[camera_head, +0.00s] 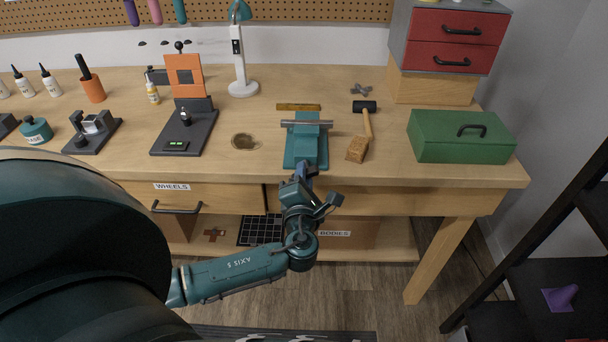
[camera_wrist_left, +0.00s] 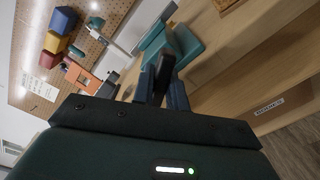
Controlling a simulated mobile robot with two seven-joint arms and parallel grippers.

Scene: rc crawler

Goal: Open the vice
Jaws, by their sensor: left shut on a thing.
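The teal vice (camera_head: 308,152) stands at the front edge of the workbench, with a grey metal bar across its top. It also shows in the left wrist view (camera_wrist_left: 184,44), just beyond my fingers. My left gripper (camera_head: 303,174) reaches up from below to the front end of the vice. In the left wrist view my dark fingers (camera_wrist_left: 163,85) are close together at the vice's front. They are shut on the vice handle, which is mostly hidden between and behind them. My right gripper is not in view.
On the wooden workbench (camera_head: 358,91), a mallet (camera_head: 367,122) and a wooden block (camera_head: 357,149) lie right of the vice. A green toolbox (camera_head: 459,138) stands farther right. A brass-coloured bar (camera_head: 298,107) lies behind the vice. A drawer labelled WHEELS (camera_head: 220,196) is below left.

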